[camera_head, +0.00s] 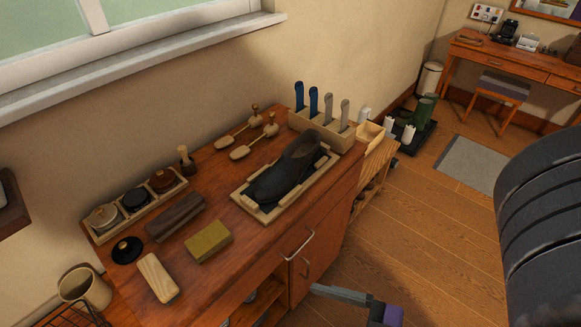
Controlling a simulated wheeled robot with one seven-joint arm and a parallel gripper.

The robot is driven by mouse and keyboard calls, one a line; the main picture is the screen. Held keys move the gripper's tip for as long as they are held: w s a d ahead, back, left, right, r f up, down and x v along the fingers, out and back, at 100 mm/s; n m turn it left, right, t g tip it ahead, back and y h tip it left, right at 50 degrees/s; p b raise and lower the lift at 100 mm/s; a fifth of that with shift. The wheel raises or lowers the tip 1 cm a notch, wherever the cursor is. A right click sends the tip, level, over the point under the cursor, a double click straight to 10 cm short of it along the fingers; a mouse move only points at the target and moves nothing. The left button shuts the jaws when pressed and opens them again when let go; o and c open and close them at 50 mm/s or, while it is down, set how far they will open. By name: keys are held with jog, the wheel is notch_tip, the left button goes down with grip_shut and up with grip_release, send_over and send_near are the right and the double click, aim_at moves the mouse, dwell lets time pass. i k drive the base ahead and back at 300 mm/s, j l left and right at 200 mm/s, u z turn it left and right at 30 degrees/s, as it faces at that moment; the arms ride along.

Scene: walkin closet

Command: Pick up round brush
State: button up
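A small upright brush with a rounded wooden knob handle (185,158) stands on the wooden cabinet top, behind the polish tins and near the wall. It looks like the round brush, though its lower end is small and dark. What appears to be my gripper (342,294) shows at the bottom edge as a grey finger-like part beside a purple piece. It is in front of the cabinet, to the right of and well apart from the brush. Most of it is cut off, so its opening is hidden.
Near the brush are a tray of polish tins (101,236), a dark block brush (175,217), a yellow block (209,242), a pale block brush (157,278) and shoe trees (254,137). A dark shoe (286,172) lies on a tray.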

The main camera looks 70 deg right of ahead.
aim_at(183, 150)
jog(key=i+j, duration=0.15)
jog(key=j, duration=0.25)
jog(key=i+j, duration=0.1)
jog(key=j, duration=0.35)
jog(key=i+j+z, duration=0.15)
jog(key=j+z, duration=0.3)
jog(key=j, duration=0.15)
jog(key=j+z, duration=0.6)
jog(key=z, duration=0.3)
